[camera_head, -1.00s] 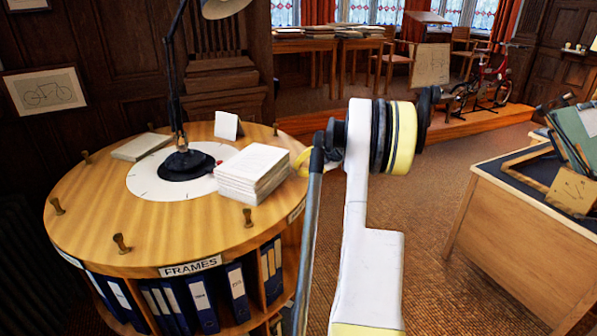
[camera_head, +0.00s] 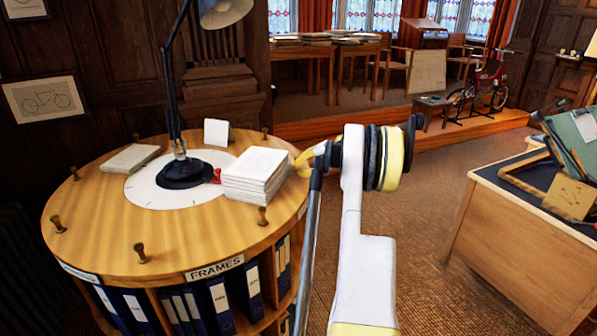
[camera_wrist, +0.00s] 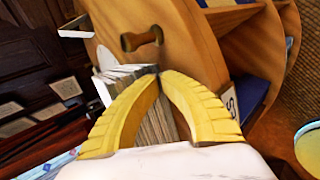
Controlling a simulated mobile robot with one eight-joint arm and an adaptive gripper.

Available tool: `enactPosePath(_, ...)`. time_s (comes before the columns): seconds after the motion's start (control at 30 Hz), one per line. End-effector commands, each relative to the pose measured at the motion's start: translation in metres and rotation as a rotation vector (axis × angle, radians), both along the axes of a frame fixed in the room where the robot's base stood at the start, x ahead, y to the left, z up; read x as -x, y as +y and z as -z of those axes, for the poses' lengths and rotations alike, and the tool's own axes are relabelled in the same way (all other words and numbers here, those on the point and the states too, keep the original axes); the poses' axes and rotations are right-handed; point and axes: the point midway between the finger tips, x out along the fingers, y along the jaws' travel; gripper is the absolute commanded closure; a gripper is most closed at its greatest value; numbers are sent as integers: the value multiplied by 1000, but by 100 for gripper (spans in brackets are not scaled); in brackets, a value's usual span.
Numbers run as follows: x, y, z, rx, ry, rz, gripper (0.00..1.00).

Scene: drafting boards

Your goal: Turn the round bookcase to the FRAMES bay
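The round bookcase (camera_head: 110,215) has a wooden top ringed by short knobs, with a FRAMES label (camera_head: 214,269) on its front rim above a bay of blue binders. Knobs stand at the front left (camera_head: 141,252) and front right (camera_head: 262,216). A white centre disc (camera_head: 150,193) carries a lamp base and a red piece (camera_head: 215,176). My gripper (camera_head: 299,163) is at the bookcase's right edge, beside the paper stack. In the wrist view its yellow fingers curve together, tips (camera_wrist: 159,77) almost meeting, with nothing clear between them. One knob (camera_wrist: 142,39) shows beyond the tips.
On top are a paper stack (camera_head: 255,172), a flat book (camera_head: 131,158), a white card (camera_head: 216,132) and the lamp (camera_head: 172,100). A desk (camera_head: 510,220) stands to the right. Carpet between desk and bookcase is clear; a raised step lies behind.

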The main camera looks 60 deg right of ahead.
Motion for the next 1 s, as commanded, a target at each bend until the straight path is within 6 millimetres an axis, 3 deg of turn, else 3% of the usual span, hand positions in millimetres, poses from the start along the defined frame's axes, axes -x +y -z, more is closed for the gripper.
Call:
enactPosePath(0.47,6,11,-14,0,0,0,100)
enactPosePath(1.0,6,10,-82,-1,0,-1,100)
